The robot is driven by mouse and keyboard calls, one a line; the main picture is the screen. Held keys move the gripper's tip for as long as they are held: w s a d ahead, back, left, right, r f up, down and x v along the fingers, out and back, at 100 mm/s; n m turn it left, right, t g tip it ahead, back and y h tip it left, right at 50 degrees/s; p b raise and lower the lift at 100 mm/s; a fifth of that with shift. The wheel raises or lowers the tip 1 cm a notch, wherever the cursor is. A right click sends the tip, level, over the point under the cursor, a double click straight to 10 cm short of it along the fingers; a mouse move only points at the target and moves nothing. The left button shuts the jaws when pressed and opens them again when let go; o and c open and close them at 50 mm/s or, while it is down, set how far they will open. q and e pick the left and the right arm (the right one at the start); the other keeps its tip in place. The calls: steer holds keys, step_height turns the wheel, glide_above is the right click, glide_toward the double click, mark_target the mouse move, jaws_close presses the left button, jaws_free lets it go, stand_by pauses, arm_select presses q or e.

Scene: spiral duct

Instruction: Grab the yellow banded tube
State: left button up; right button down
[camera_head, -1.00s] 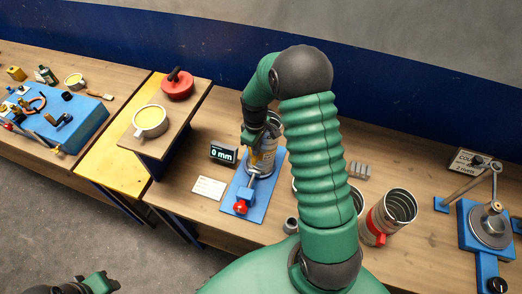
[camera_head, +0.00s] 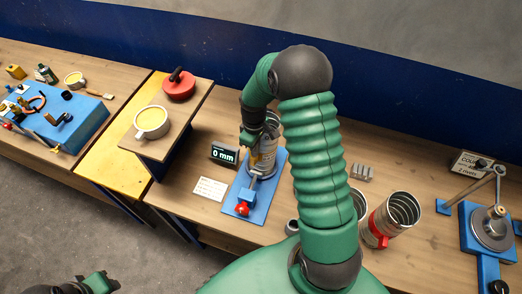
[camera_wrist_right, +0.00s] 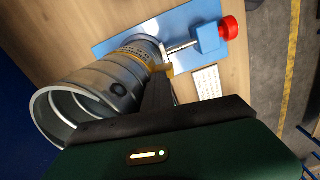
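The yellow banded tube (camera_head: 268,158) is a grey metal spiral tube standing on a blue fixture plate (camera_head: 262,205). In the right wrist view the tube (camera_wrist_right: 112,82) shows its open end at left and a yellow band (camera_wrist_right: 150,50) near the plate. My right gripper (camera_head: 250,147) is at the tube's left side, its fingers pointing down. In the wrist view a dark finger (camera_wrist_right: 158,92) lies close along the tube; the other finger is hidden, so its grip is unclear. My left gripper (camera_head: 100,283) is partly in view at bottom left, away from the tube.
The fixture has a red knob (camera_head: 242,209). A display (camera_head: 223,154) reads 0 mm, with a white card (camera_head: 210,188) in front. A red-banded tube (camera_head: 383,222) stands to the right, near a blue crank device (camera_head: 490,230). A raised stand (camera_head: 160,140) is at left.

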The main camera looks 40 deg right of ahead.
steer(key=c, duration=2.1)
jaws_free()
steer(key=shift+c, duration=0.2)
steer(key=o, duration=0.5)
steer(key=shift+s+r, duration=0.1)
steer(key=shift+o, duration=0.3)
steer(key=shift+a, duration=0.2)
steer(key=shift+d+r, duration=0.15)
steer(key=shift+d, duration=0.05)
